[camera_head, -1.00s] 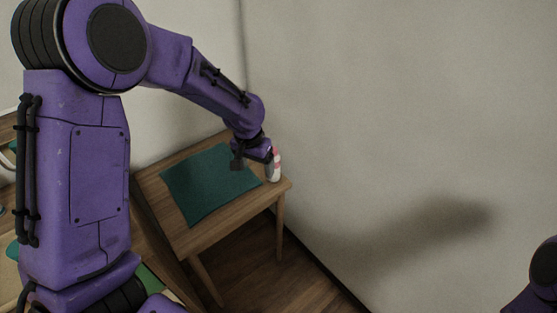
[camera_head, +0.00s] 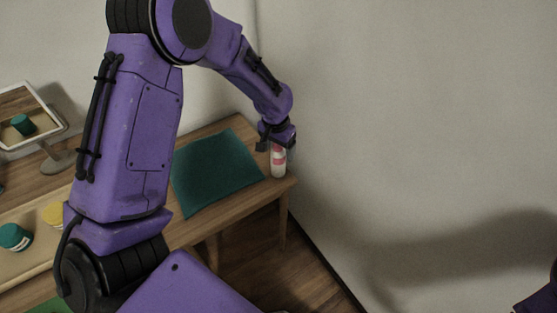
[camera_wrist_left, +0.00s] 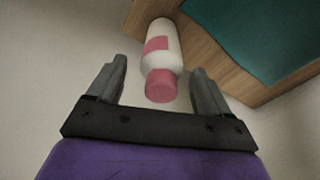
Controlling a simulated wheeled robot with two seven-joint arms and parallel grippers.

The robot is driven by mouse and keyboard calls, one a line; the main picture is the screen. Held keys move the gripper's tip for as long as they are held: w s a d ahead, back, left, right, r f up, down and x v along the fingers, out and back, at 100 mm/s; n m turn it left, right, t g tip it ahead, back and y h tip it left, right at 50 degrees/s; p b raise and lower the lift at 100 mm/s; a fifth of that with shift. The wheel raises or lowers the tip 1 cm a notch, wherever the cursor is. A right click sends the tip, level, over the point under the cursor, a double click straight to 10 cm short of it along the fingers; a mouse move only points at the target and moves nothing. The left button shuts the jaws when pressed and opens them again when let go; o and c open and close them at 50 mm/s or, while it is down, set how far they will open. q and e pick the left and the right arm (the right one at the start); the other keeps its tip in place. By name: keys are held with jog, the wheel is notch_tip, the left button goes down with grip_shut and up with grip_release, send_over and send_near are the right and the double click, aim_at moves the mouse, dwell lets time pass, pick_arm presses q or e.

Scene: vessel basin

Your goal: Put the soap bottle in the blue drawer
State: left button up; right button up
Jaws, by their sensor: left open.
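The soap bottle (camera_head: 278,163) is white with a pink label and stands upright near the right corner of the wooden side table. In the left wrist view the bottle (camera_wrist_left: 161,60) shows its pink cap between the two fingers. My left gripper (camera_head: 273,146) is over the bottle's top in the head view. In the left wrist view this gripper (camera_wrist_left: 160,85) is open, with gaps between both fingers and the bottle. Part of my right arm shows at the lower right edge of the head view, but its gripper is not seen. No blue drawer can be made out.
A teal mat (camera_head: 215,170) covers much of the side table (camera_head: 238,204). A wall stands close behind and to the right. At left are a tilted mirror (camera_head: 28,117), a teal-lidded jar (camera_head: 14,237) and a yellow-lidded jar (camera_head: 54,213).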

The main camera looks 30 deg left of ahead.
pick_arm(q)
notch_tip(320, 180, down, 2)
jog(key=shift+w+a+f, duration=0.1)
jog(key=shift+a, duration=0.05)
jog(key=c, duration=1.3)
